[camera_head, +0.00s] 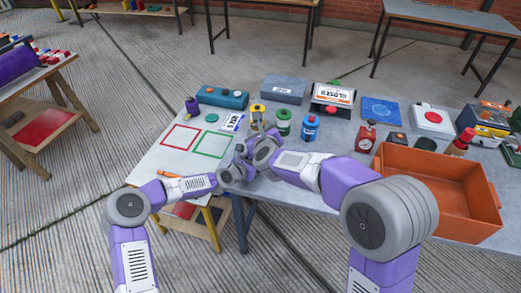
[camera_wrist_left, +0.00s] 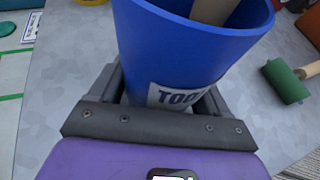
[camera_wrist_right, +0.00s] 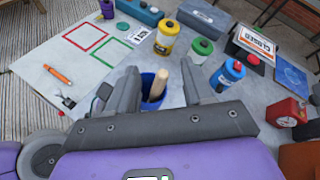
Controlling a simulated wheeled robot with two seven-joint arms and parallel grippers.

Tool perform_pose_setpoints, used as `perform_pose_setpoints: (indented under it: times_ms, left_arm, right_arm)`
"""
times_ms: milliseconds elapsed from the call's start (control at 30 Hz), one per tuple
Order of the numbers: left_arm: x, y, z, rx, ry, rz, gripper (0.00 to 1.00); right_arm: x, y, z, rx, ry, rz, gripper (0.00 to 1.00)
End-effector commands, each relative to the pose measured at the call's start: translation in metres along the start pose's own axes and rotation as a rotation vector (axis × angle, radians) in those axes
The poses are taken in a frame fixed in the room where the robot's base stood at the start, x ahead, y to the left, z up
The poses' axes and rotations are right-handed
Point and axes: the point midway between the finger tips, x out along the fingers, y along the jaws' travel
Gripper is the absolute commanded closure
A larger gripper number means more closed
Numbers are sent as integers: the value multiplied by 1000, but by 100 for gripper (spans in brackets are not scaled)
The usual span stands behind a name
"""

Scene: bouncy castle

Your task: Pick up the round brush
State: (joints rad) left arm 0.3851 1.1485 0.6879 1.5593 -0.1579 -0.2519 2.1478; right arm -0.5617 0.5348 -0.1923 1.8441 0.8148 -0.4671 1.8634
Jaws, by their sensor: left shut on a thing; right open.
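A blue cup with a white label starting "TOO" (camera_wrist_left: 150,50) fills the left wrist view. My left gripper (camera_wrist_left: 165,98) is shut on it, with a finger on each side. A pale wooden handle (camera_wrist_left: 213,10) sticks up out of the cup; I cannot tell whether it is the round brush, as its lower end is hidden. In the right wrist view the handle (camera_wrist_right: 159,82) stands in the cup (camera_wrist_right: 148,80), between the open fingers of my right gripper (camera_wrist_right: 160,72), which is apart from it. In the head view both grippers meet near the table's front, hiding the cup.
A green roller-like piece with a wooden handle (camera_wrist_left: 286,82) lies right of the cup. Yellow (camera_head: 257,115), green (camera_head: 283,122) and blue (camera_head: 309,127) containers stand behind. An orange bin (camera_head: 440,185) is at right. The white board (camera_head: 155,160) at left has free room.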

Motion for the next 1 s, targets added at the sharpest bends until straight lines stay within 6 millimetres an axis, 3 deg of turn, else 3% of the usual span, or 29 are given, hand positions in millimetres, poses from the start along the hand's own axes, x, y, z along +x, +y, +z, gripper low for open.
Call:
perform_pose_setpoints:
  times_ms: [200,367,700,1000]
  left_arm:
    - [0,0,0,0,0,0,65]
    - [0,0,0,0,0,0,65]
    - [0,0,0,0,0,0,65]
    - [0,0,0,1,0,1,65]
  right_arm:
    - [-36,17,-21,327,29,-84,49]
    - [-44,20,-30,420,38,-117,49]
    - [8,14,-34,434,38,-123,49]
    - [33,12,-36,432,38,-122,49]
